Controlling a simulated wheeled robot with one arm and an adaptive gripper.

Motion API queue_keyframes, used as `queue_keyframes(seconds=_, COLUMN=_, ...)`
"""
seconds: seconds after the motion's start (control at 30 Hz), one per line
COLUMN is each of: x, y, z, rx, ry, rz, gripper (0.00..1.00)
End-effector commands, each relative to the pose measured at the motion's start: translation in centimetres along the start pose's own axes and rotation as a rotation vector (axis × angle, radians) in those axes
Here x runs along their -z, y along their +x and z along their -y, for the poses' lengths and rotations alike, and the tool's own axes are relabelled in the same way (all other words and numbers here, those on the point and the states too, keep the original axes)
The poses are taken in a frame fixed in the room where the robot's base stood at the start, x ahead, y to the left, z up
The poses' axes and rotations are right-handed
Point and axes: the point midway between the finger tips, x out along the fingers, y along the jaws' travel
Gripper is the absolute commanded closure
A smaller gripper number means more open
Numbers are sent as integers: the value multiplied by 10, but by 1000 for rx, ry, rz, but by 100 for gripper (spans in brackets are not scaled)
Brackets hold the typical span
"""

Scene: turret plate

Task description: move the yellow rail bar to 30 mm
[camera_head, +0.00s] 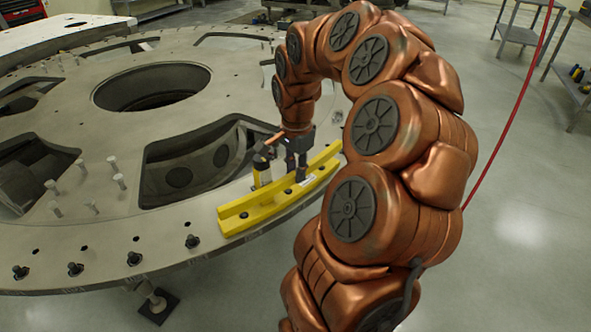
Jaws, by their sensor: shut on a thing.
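The yellow rail bar (248,213) lies along the near right rim of the large round grey turret plate (110,232). It is a long bar with a raised back and dark bolt heads along its front ledge. My gripper (296,172) points down at the bar's middle and is shut on it. The fingertips are small here and partly hidden by the bar. A small yellow and black cylinder (262,170) stands just behind the bar, left of my gripper. No scale for the 30 mm can be read.
Dark bolts (192,241) stand along the plate's front rim, and several pale pins (112,163) stand on its left part. The plate has large openings (190,160). A red cable (512,120) hangs at the right. Metal tables (527,32) stand far back right.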

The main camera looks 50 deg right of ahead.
Motion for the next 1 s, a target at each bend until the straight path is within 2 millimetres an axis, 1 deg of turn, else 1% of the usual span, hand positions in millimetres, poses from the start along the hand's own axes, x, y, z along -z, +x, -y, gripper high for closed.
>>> queue_keyframes(seconds=1.0, x=1, y=-10, z=0, rx=0, ry=0, rz=-2, gripper=100)
